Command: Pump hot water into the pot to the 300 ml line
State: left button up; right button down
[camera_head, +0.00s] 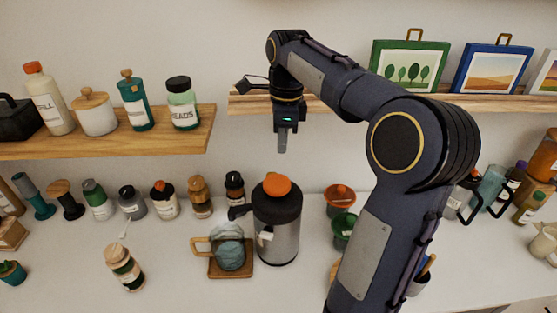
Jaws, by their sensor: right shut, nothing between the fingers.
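A silver and black pump flask (278,226) with an orange top button (277,185) stands upright on the counter. Its black spout (240,212) points left, over the pot. The rounded pot (230,254) sits on a square wooden board (232,274), with a tan handle on its left. Its water level and any 300 ml line are too small to tell. My right gripper (283,150) points down above the orange button, shut and empty, with a visible gap to it. My left gripper is not in view.
A row of small bottles and jars stands along the wall left of the flask. A dark-banded bottle (124,268) stands front left. Red (340,195) and green (343,228) containers stand right of the flask. Shelves hang at left (180,141) and right (480,101).

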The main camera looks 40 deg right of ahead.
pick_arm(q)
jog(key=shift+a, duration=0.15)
pick_arm(e)
notch_tip(320, 180, up, 3)
jog(key=shift+a+r, duration=0.1)
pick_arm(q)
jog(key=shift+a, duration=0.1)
pick_arm(e)
jog(key=shift+a, duration=0.1)
